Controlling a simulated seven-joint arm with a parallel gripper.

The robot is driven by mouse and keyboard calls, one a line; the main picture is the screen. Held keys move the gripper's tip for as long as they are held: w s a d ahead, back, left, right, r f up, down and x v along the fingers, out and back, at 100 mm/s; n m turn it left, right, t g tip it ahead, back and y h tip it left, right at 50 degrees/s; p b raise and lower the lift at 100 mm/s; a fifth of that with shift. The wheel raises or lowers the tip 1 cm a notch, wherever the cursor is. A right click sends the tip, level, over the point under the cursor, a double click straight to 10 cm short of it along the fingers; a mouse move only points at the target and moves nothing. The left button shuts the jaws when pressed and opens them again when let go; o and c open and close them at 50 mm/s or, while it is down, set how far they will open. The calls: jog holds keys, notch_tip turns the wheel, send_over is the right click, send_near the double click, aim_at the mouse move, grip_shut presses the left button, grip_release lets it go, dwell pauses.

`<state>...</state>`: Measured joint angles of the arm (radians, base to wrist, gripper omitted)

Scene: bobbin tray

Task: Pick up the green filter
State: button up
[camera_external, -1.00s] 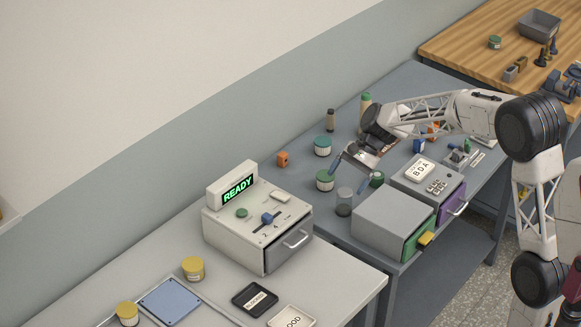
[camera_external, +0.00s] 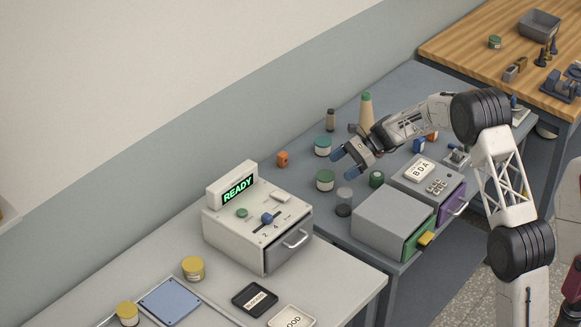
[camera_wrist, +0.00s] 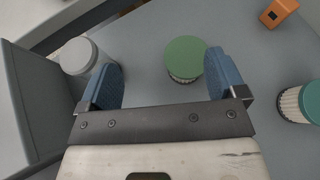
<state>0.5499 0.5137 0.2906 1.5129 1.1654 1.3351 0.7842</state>
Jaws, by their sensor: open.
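The green filter (camera_external: 325,180) stands upright on the grey-blue table, with a green top and pale ribbed sides. In the wrist view, the green filter (camera_wrist: 185,56) shows ahead of my gripper, in the gap between the blue fingers and nearer the right one. My gripper (camera_external: 344,164) is open and empty, just up and to the right of the filter in the external view. In the wrist view, both fingers of my gripper (camera_wrist: 165,82) are spread wide. I see no clear contact with the filter.
A teal-topped filter (camera_external: 322,146) stands behind, and at the right of the wrist view (camera_wrist: 310,100). A grey-lidded jar (camera_wrist: 78,55) is to the left there. A dark green container (camera_external: 376,179), an orange block (camera_external: 282,159) and a grey drawer box (camera_external: 385,222) are nearby.

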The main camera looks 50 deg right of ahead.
aim_at(329, 176)
jog(key=shift+m+t, duration=0.5)
jog(key=shift+m, duration=0.2)
jog(key=d+f, duration=0.1)
jog(key=w+d+f, duration=0.1)
jog(key=d+f, duration=0.1)
jog(key=shift+w+d, duration=0.3)
jog(key=shift+x, duration=1.3)
jog(key=shift+f, duration=0.1)
jog(key=shift+x, duration=2.55)
jog(key=shift+s+a, duration=0.1)
jog(key=c, duration=0.9)
